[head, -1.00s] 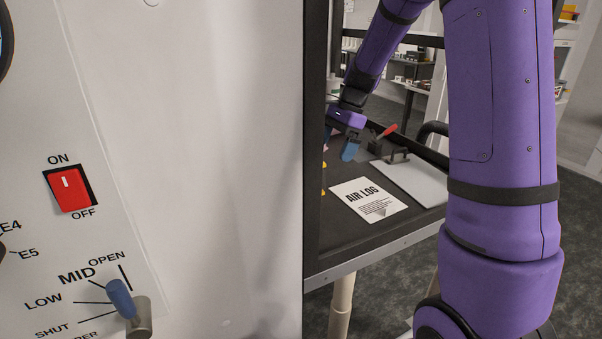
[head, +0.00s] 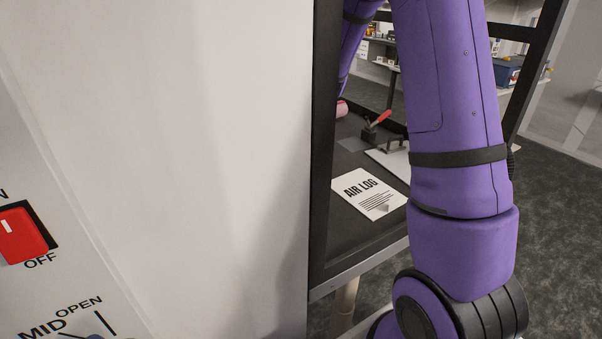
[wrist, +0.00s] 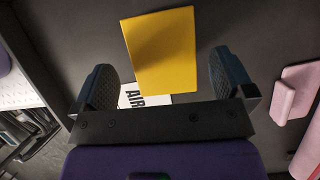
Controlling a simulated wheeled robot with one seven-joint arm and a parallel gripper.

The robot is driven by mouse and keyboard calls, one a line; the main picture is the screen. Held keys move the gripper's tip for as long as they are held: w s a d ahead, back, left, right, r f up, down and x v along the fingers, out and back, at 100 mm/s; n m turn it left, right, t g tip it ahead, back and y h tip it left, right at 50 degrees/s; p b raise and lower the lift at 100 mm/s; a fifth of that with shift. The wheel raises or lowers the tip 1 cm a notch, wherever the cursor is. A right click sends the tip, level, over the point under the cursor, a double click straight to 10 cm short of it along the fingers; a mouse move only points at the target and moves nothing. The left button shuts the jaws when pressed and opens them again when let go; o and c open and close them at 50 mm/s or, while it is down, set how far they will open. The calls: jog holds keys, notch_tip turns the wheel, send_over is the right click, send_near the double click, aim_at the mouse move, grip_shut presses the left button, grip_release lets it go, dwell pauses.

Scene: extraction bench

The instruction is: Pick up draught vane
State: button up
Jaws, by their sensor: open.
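A flat yellow plate (wrist: 162,50), which I take to be the draught vane, shows in the wrist view between and beyond my fingers. My gripper (wrist: 163,78) is open, with one dark finger on each side of the plate and a gap on both sides. The plate covers part of the white AIR LOG sheet (wrist: 132,98). I cannot tell how high the plate is above the dark bench. In the head view my gripper and the plate are hidden behind the pale cabinet wall (head: 200,150).
Pink pieces (wrist: 295,92) lie right of my gripper in the wrist view. The head view shows the AIR LOG sheet (head: 368,194), a red-handled clamp (head: 376,124) and a pale board (head: 392,160) on the bench. The cabinet wall and dark frame post (head: 323,150) stand close by.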

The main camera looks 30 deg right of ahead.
jog(key=shift+x, duration=2.6)
jog(key=shift+w+d, duration=0.15)
jog(key=c, duration=1.1)
